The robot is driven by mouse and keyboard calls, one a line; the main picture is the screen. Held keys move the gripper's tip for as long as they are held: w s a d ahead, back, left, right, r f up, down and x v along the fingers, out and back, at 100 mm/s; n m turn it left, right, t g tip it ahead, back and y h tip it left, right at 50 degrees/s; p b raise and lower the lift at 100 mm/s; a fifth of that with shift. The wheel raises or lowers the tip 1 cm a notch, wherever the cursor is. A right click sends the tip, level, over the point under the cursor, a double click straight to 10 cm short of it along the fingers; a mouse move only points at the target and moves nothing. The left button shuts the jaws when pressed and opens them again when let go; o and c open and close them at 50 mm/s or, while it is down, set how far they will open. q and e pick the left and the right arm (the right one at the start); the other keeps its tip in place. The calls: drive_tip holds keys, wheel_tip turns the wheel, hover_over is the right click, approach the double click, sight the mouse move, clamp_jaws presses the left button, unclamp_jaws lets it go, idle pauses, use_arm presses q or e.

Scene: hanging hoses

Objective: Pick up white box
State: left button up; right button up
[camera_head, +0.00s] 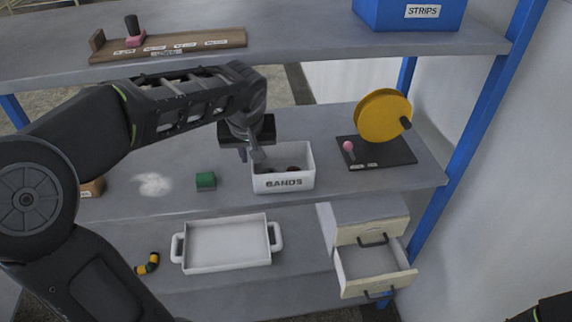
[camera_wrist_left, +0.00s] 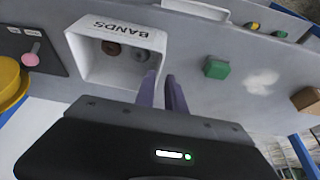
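My left gripper (camera_head: 251,156) points down at the box's back left corner. In the left wrist view its two purple fingers (camera_wrist_left: 163,92) are a little apart, one on the inner side of the box's side wall and one outside. I cannot tell whether they touch the wall. My right gripper is not in view; only a dark part of my right arm shows at the lower right corner.
A green block (camera_head: 206,181) sits left of the box, beside a white powdery patch (camera_head: 153,185). A dark board with a yellow disc (camera_head: 383,116) is at right. Below are a white tray (camera_head: 228,244) and an open drawer (camera_head: 374,268).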

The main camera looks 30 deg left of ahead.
use_arm(q)
drive_tip(key=shift+x, duration=1.25)
drive_tip(key=shift+s, duration=0.1)
drive_tip(key=shift+f, duration=0.1)
drive_tip(key=shift+f+p, duration=0.3)
drive_tip(key=shift+p, duration=0.1)
drive_tip(key=p+x, duration=0.1)
drive_tip(key=x, duration=0.3)
drive_tip(key=shift+w+f, duration=0.2)
drive_tip(key=shift+f, duration=0.05)
drive_tip(key=shift+c, duration=0.5)
